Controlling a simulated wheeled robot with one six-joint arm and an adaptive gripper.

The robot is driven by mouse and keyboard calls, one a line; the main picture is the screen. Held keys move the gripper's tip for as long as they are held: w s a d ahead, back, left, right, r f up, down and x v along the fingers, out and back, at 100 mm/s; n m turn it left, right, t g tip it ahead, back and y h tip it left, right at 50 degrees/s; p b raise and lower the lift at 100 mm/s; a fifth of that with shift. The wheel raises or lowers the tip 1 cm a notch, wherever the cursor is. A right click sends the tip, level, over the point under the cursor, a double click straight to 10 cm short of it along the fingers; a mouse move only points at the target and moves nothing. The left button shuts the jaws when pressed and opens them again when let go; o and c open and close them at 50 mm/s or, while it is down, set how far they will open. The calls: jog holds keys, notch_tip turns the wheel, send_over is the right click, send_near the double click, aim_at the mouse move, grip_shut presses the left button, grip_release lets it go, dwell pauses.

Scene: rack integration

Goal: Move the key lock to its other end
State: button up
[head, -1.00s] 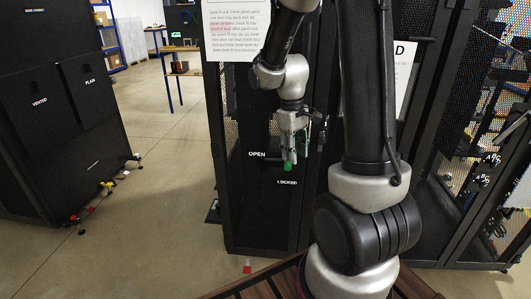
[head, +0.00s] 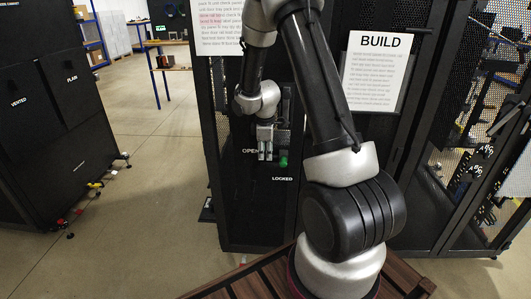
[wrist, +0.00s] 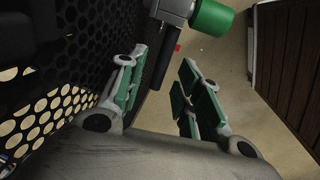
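The key lock is on the black rack door. Its green knob (head: 283,162) sits just above the word LOCKED, with the word OPEN up and to the left. In the wrist view the green knob (wrist: 211,17) sits at the top on a grey body, from which a dark bar (wrist: 162,62) extends downward. My gripper (head: 265,155) is just left of the knob in the head view, close to the OPEN label. In the wrist view its two green-padded fingers (wrist: 162,58) are spread, with nothing gripped. The dark bar appears by the left finger; whether they touch is unclear.
A BUILD sheet (head: 375,70) hangs right of my arm. Black cabinets (head: 60,110) stand at the left, with small coloured items by their base. A brown slatted surface (head: 250,286) is at the front. Open floor (head: 165,170) lies between the cabinets and the rack.

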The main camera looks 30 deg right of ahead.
jog(key=shift+f, duration=0.45)
grip_shut()
